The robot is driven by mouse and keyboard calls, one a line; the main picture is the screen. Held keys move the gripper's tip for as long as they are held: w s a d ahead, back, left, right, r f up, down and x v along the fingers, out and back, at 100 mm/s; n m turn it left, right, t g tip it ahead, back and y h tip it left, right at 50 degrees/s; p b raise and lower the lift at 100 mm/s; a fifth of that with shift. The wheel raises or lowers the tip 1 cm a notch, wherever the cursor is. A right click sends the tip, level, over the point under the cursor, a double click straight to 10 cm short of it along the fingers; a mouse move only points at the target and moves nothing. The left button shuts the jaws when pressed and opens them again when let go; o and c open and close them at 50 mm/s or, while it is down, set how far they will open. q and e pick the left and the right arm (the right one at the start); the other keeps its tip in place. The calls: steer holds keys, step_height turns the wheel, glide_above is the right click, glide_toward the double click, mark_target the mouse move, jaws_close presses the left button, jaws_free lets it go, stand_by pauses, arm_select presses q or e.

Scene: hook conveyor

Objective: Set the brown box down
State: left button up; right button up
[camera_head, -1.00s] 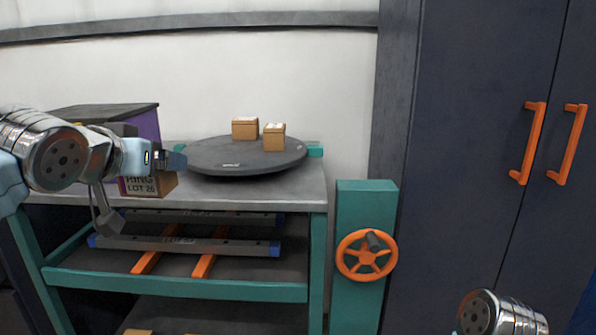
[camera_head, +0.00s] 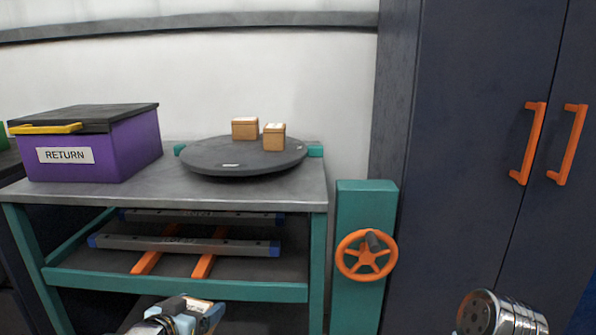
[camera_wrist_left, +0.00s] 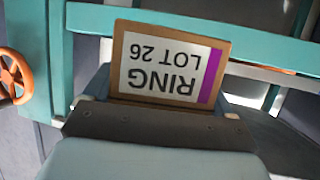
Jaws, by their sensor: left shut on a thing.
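The brown box (camera_wrist_left: 170,65) fills the upper middle of the left wrist view, with its white "RING LOT 26" label upside down and a purple stripe on it. My left gripper (camera_wrist_left: 155,105) is shut on the box. In the head view the left gripper (camera_head: 205,313) is low at the bottom edge, in front of the cart's lower part, and part of the box (camera_head: 198,304) shows small there. Whether the box touches a surface under it cannot be told. My right gripper is outside the views; only a silver part of my right arm shows at bottom right.
The cart's top (camera_head: 250,196) holds a purple RETURN bin (camera_head: 132,150) and a dark round turntable (camera_head: 235,162) with two small brown boxes (camera_head: 245,128). Rails (camera_head: 185,245) lie on the shelf below. A teal post with an orange handwheel (camera_head: 366,255) stands right of the cart.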

arm_select(q)
step_height(320, 180, down, 8)
steer(key=d, duration=0.1)
steer(key=shift+d+f+m+h, duration=0.2)
steer(key=shift+f+m+h, duration=0.05)
steer(key=shift+m+h, duration=0.05)
steer(key=shift+w+r, duration=0.1)
steer(key=shift+w, duration=0.05)
